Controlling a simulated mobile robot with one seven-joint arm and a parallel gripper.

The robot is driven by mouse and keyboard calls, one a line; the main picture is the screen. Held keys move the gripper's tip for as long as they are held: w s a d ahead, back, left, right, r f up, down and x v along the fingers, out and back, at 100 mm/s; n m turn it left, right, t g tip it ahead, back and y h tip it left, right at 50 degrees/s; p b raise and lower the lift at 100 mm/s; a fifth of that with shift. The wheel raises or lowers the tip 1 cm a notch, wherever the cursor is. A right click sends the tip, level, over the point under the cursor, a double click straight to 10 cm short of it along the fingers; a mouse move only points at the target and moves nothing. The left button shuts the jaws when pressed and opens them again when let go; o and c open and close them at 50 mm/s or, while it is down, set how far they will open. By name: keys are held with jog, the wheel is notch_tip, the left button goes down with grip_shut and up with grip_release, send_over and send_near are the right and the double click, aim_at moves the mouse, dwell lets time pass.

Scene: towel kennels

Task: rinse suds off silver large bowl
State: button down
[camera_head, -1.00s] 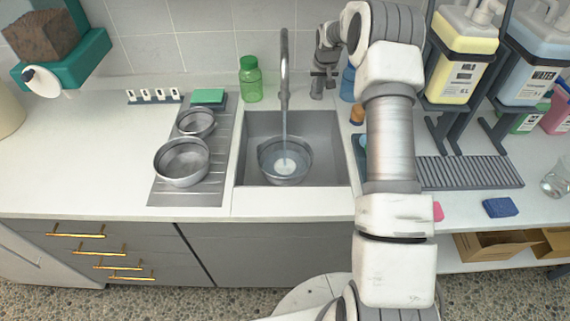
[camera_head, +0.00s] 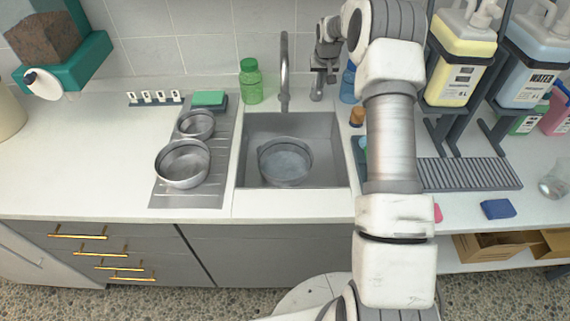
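A large silver bowl (camera_head: 285,180) stands upright in the sink basin (camera_head: 328,172), below the faucet (camera_head: 284,68). Its inside looks pale and bluish, like liquid; I cannot tell whether suds are in it. No water stream shows from the faucet. Another large silver bowl (camera_head: 182,181) and a smaller silver bowl (camera_head: 197,125) stand on the drainboard left of the sink. My gripper (camera_head: 318,92) is small in view, behind the sink and right of the faucet, by the faucet handle area. Its fingers are too small to read, and it is apart from the bowls.
A green sponge (camera_head: 209,98) lies behind the small bowl. A green bottle (camera_head: 250,82) stands behind the sink, and a blue bottle (camera_head: 348,86) stands right of my gripper. Soap and water jugs (camera_head: 462,75) stand on a rack at right. The left counter is largely clear.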

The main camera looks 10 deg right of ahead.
jog(key=shift+r, duration=0.55)
jog(key=shift+r, duration=0.15)
jog(key=p+v, duration=0.1)
jog(key=v, duration=0.5)
jog(key=shift+s+p, duration=0.3)
jog(key=shift+s, duration=0.05)
jog(key=shift+a+r, duration=0.1)
jog(key=shift+r, duration=0.1)
jog(key=b+v, duration=0.1)
jog(key=v, duration=1.6)
jog(key=shift+a+r, duration=0.1)
jog(key=shift+r, duration=0.05)
